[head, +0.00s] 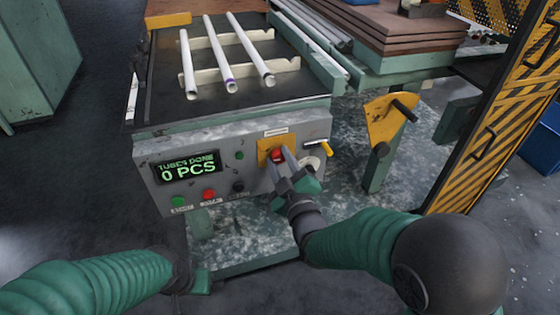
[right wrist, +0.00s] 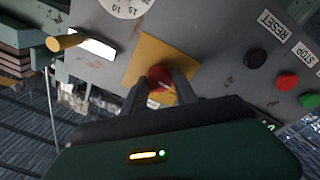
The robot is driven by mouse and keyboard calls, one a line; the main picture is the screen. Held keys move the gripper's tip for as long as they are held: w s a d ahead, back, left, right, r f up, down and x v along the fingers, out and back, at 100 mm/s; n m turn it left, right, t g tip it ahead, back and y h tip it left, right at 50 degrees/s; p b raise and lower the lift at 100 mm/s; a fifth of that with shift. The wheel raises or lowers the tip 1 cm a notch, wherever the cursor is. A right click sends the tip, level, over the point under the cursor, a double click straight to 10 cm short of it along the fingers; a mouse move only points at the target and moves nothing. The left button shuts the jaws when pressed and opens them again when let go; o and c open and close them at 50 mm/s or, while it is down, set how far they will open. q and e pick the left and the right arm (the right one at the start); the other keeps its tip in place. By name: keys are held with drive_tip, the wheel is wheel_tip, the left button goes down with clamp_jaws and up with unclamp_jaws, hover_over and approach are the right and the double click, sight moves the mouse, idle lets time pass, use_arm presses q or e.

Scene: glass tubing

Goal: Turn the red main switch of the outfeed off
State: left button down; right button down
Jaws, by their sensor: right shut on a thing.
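The red main switch (head: 277,154) sits on a yellow plate (head: 263,147) at the right of the outfeed's grey control panel (head: 240,136). My right gripper (head: 282,160) is at the panel with its fingers shut on the switch knob. In the right wrist view the red knob (right wrist: 158,76) lies between the two fingertips (right wrist: 160,88), and a pale mark on it slants to the lower right. The fingers partly hide the knob. The display (head: 187,167) is lit and reads "TUBES DONE 0 PCS". My left gripper (head: 200,282) is low at the bottom of the head view; its jaws are unclear.
A yellow-handled lever (head: 326,149) and a round white dial (head: 311,164) are close to the right of the switch. Green (head: 178,201), red (head: 209,194) and black (head: 238,186) buttons line the panel's lower part. Several white tubes (head: 228,60) lie on the rack above.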

drive_tip(key=shift+f, duration=0.45)
drive_tip(key=c, duration=1.4)
unclamp_jaws()
drive_tip(key=o, duration=0.4)
drive_tip(key=shift+o, duration=0.2)
drive_tip(key=shift+r, duration=0.2)
